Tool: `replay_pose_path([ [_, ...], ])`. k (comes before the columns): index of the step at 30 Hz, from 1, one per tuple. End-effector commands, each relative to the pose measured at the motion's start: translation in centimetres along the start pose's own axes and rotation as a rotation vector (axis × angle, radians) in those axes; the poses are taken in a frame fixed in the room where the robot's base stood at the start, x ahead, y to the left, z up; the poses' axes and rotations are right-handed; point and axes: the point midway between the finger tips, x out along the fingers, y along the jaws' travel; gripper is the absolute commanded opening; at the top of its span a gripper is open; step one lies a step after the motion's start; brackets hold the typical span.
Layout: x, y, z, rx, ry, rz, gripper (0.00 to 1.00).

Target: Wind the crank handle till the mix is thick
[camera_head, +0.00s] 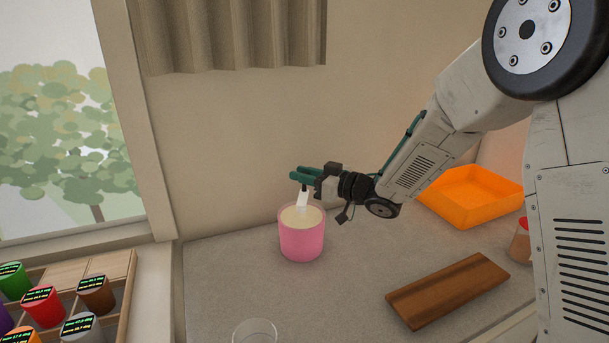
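A pink cup (302,238) stands upright on the grey counter and holds a pale cream mix (291,216). A white, flat-bladed tool (303,201) stands in the mix, slightly tilted, its lower end hidden. My gripper (303,172) is above the cup, coming in from the right. Its two teal fingers are close together, and the tool's dark upper end disappears between them, so it appears shut on the tool. I see no crank handle. How thick the mix is cannot be told.
An orange tray (472,203) stands at the back right, and a brown wooden board (447,290) lies at the front right. A clear glass (255,332) is at the front edge. Several coloured jars (43,306) sit in a wooden rack at left. The counter left of the cup is clear.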

Motion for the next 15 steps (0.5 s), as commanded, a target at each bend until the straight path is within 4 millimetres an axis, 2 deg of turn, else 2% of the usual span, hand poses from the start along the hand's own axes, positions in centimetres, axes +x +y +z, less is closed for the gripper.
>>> replay_pose_path([
  [8,-0.3,0.0,0.0,0.000,-0.001,0.046,0.00],
  [15,-1.1,0.2,0.0,0.001,-0.001,0.192,0.00],
])
